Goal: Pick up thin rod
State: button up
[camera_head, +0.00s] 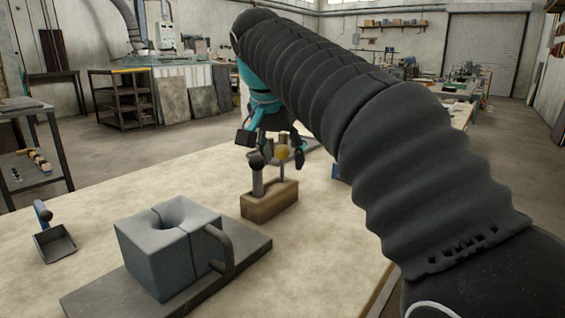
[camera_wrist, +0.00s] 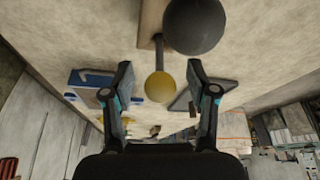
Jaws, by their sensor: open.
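The thin rod, topped by a yellow ball (camera_head: 283,152), stands upright in a wooden block (camera_head: 270,204) on the table. A thicker rod with a dark ball (camera_head: 257,160) stands beside it in the same block. My gripper (camera_head: 276,150) is above the block, pointing down, with its fingers apart around the top of the thin rod. In the wrist view the yellow ball (camera_wrist: 159,87) lies between the two open fingers (camera_wrist: 160,74), with no contact visible. The dark ball (camera_wrist: 193,22) is outside the fingers, close to the right one.
A grey split mould (camera_head: 170,250) with a funnel hole and side handle sits on a dark plate (camera_head: 100,296). A small scoop with a blue handle (camera_head: 55,243) lies at the left. A blue object (camera_wrist: 92,78) shows in the wrist view. Bare table lies around the block.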

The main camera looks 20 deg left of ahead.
grip_shut()
jog(key=shift+r, duration=0.15)
